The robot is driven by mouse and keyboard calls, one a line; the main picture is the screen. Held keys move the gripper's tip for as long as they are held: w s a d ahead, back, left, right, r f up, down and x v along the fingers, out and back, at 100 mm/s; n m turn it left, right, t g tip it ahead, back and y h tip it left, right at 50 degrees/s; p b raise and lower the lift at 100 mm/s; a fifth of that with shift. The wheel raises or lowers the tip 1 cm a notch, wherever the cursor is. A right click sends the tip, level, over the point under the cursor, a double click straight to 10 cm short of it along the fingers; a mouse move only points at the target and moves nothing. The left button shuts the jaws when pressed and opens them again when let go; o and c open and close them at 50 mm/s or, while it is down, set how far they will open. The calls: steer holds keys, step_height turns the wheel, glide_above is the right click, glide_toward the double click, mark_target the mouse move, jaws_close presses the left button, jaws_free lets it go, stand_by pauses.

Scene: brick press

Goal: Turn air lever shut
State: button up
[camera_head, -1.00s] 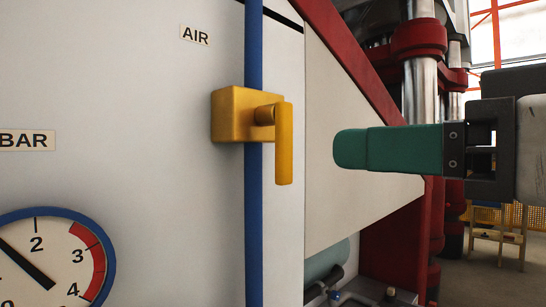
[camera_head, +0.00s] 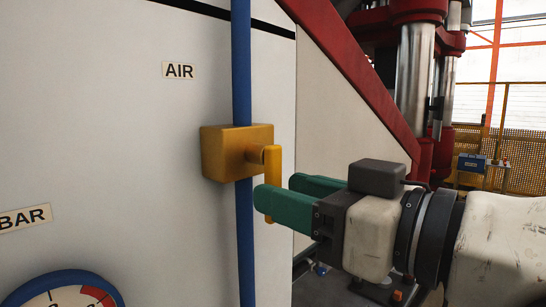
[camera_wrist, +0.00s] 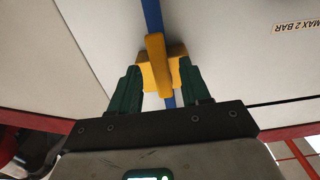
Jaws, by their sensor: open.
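The yellow air lever (camera_head: 273,165) hangs straight down, in line with the blue pipe (camera_head: 243,60), from its yellow valve block (camera_head: 224,153) on the white panel. The AIR label (camera_head: 180,70) is above it. My gripper (camera_head: 278,190) has green fingers and is at the lever's lower part, one finger on the near side and one beyond. In the wrist view the lever (camera_wrist: 157,65) lies between the two spread fingers (camera_wrist: 158,92), with gaps on both sides. The gripper is open. Whether a finger touches the lever is not clear.
A pressure gauge (camera_head: 65,290) is at the lower left, partly cut off, under the BAR label (camera_head: 25,218). A red sloping frame beam (camera_head: 350,75) and press columns (camera_head: 413,75) stand behind my arm on the right. The panel around the lever is clear.

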steer(key=shift+x, duration=1.6)
jaws_close()
